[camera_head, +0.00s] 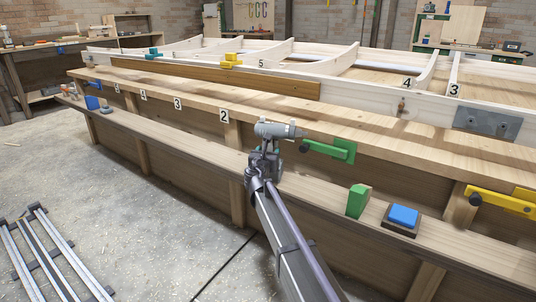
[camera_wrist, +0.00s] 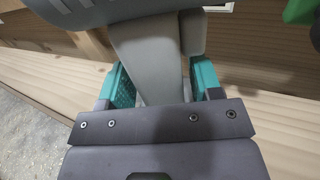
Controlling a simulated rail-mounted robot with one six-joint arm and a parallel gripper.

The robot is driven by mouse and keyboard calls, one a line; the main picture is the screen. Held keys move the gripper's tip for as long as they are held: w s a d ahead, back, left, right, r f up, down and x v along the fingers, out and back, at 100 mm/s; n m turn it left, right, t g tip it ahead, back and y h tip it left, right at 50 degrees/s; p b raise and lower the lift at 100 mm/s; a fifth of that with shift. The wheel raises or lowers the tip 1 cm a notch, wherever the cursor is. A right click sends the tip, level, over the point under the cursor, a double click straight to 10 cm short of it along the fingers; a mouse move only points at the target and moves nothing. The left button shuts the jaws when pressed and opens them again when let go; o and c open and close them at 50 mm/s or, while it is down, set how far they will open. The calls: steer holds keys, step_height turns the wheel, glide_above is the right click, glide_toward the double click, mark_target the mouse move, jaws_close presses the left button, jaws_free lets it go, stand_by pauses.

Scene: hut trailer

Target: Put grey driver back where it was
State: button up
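The grey driver (camera_head: 278,130) is in my gripper (camera_head: 264,158), above the long lower ledge (camera_head: 320,192) of the workbench and in front of the bench side. Its body lies sideways, with its dark nose pointing right towards the green clamp. In the wrist view the grey driver's handle (camera_wrist: 148,55) runs between the two teal finger pads of my gripper (camera_wrist: 160,85). The fingers are closed around the handle. The driver's body crosses the top of that view and is partly cut off.
A green clamp (camera_head: 330,150) sticks out just right of the driver. A green block (camera_head: 358,201) and a blue-topped block (camera_head: 403,216) stand on the ledge to the right, below a yellow clamp (camera_head: 500,201). Small items, including a blue one (camera_head: 92,102), sit at the ledge's far left.

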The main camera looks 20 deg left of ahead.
steer(key=shift+o, duration=0.7)
steer(key=shift+r, duration=0.1)
steer(key=shift+s+r, duration=0.1)
steer(key=shift+s, duration=0.05)
steer(key=s+d, duration=0.1)
steer(key=s, duration=1)
steer(key=shift+s+d, duration=0.3)
steer(key=shift+d, duration=0.1)
